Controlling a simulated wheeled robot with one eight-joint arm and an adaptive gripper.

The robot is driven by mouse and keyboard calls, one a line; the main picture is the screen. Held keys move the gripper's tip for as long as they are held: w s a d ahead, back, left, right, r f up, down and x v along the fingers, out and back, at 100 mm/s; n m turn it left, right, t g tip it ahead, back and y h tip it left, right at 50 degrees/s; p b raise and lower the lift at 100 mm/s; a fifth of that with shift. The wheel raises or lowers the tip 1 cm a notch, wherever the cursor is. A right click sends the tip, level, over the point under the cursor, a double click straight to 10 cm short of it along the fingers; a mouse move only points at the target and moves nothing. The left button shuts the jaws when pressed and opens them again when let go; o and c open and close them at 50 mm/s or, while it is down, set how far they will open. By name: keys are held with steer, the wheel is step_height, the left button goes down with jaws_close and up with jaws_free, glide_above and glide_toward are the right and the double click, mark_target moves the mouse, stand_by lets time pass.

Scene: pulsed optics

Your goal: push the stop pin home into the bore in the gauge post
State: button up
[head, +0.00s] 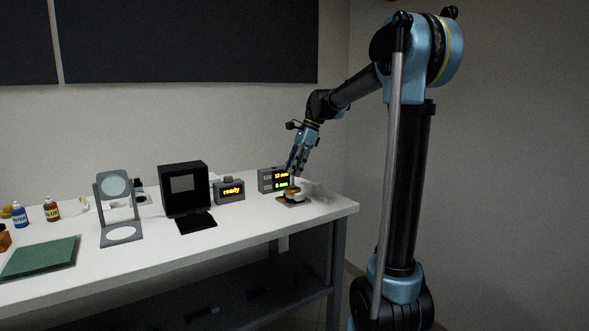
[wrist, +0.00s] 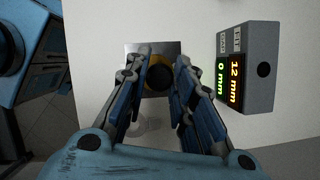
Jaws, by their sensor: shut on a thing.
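My gripper (head: 293,171) points down over the gauge post (head: 293,196), a small round brass-and-dark piece on a square metal plate, near the right end of the bench. In the wrist view, my gripper (wrist: 159,88) has its fingers on either side of a dark round top, which I take to be the stop pin (wrist: 158,78), and is shut on it. A brass ring of the post (wrist: 158,60) shows around and beyond it. The bore is hidden, and I cannot tell how deep the pin sits.
A grey readout box (wrist: 250,65) beside the post shows 12 mm in yellow and 0 mm in green. A "ready" box (head: 229,191), a black screen box (head: 185,190) and a grey lens stand (head: 115,208) stand to the left. The bench's right edge is close.

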steer(key=shift+f, duration=0.4)
steer(key=shift+f, duration=0.7)
steer(key=o, duration=1)
steer(key=shift+c, duration=0.2)
steer(key=shift+r, duration=0.1)
steer(key=a+v, duration=0.1)
steer(key=v, duration=1.4)
steer(key=shift+r, duration=0.5)
